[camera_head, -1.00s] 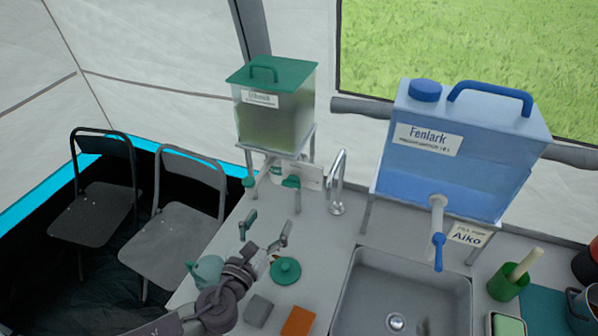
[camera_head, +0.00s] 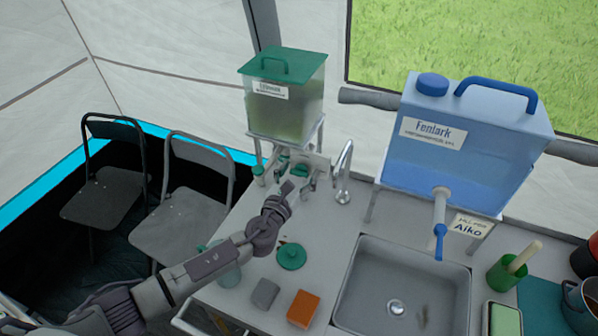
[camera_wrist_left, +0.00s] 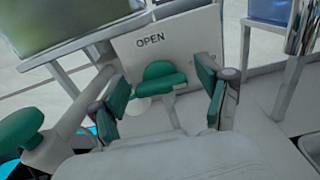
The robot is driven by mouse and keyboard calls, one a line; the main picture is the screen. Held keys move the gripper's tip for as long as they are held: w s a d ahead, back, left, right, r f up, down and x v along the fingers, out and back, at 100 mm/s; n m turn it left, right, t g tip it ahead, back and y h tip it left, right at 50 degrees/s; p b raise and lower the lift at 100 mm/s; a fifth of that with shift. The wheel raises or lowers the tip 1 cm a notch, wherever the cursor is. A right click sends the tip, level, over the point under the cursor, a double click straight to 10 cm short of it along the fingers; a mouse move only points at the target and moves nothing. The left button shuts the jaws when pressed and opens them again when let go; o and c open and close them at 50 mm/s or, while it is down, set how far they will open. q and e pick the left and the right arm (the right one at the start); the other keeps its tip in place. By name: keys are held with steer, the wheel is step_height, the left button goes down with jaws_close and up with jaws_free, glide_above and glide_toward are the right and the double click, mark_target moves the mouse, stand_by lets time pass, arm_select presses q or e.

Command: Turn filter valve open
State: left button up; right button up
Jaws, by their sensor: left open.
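The filter tank (camera_head: 285,105) has a green lid and cloudy greenish water and stands on a raised stand. Under its front is a green valve handle (camera_wrist_left: 160,76), in the left wrist view below a white plate (camera_wrist_left: 165,55) marked "OPEN". My left gripper (camera_wrist_left: 162,92) is open, its two green-padded fingers on either side of this handle with gaps visible. In the head view my left gripper (camera_head: 295,178) is at the foot of the tank stand and partly hides the valve. A second green knob (camera_wrist_left: 22,128) on a pipe is to the left. My right gripper is not in view.
A steel tap (camera_head: 343,175) stands right of the stand, beside the sink (camera_head: 360,290). A blue water container (camera_head: 465,140) is at the right. A green round lid (camera_head: 291,256), a grey block (camera_head: 265,292) and an orange block (camera_head: 303,309) lie on the counter nearer me.

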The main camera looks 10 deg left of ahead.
arm_select(q)
steer(key=shift+c, duration=0.7)
steer(key=c, duration=1)
steer(key=shift+c, duration=0.2)
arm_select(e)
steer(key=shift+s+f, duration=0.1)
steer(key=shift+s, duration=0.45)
